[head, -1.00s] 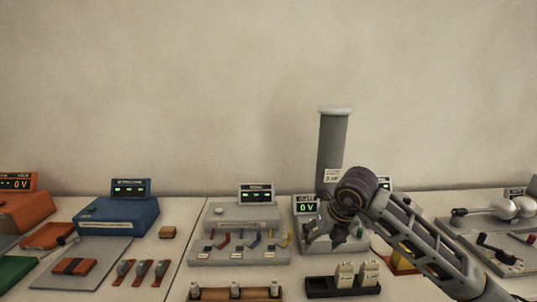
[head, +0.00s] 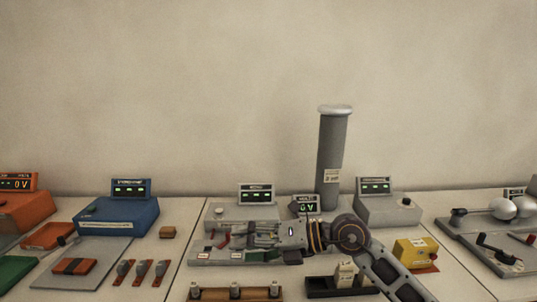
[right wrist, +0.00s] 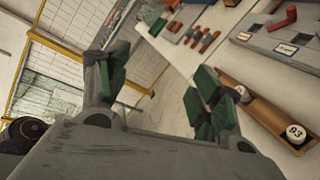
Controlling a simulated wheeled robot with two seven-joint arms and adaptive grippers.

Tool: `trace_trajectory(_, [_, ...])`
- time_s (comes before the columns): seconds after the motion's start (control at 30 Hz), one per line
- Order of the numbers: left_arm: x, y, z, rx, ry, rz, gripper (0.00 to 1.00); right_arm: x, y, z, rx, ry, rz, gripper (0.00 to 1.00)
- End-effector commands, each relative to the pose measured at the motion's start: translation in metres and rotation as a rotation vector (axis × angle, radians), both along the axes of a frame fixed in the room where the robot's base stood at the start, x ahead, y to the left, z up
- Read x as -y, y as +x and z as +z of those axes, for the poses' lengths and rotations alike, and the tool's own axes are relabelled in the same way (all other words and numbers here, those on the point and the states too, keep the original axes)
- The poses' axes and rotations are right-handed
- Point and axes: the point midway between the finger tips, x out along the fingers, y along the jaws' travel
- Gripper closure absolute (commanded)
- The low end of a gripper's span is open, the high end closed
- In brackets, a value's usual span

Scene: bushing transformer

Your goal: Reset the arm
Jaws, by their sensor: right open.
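My right gripper (head: 236,240) reaches in from the lower right in the head view. Its hand lies roughly level and its fingers point left, over the grey panel with coloured levers (head: 204,256). In the right wrist view the two green-padded fingers of this gripper (right wrist: 160,88) stand wide apart with nothing between them. My right arm partly hides the grey unit with the 0 V display (head: 306,207). My left gripper is not in view.
A tall grey cylinder (head: 331,150) stands behind the arm. A dark tray (head: 318,287) with a pale block (head: 345,273) and a wooden rack (head: 235,293) lie in front. A yellow box (head: 415,252) is at right. A blue unit (head: 120,216) is at left.

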Motion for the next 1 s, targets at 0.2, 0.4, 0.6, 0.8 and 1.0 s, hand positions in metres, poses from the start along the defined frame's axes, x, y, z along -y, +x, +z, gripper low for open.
trace_trajectory(0.2, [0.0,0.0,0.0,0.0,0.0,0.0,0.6,-0.009,-0.009,0.039,-0.05,0.279,-0.021,0.34])
trace_trajectory(0.4, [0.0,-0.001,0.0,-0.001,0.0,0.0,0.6,0.0,-0.007,0.073,-0.106,0.522,-0.081,0.34])
trace_trajectory(0.6, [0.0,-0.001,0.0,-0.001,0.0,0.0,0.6,0.022,0.004,0.098,-0.178,0.749,-0.178,0.34])
trace_trajectory(0.8, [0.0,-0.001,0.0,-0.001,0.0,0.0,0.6,0.056,0.023,0.11,-0.265,0.956,-0.308,0.34])
trace_trajectory(1.0, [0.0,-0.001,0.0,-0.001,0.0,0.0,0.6,0.096,0.044,0.105,-0.365,1.134,-0.472,0.34])
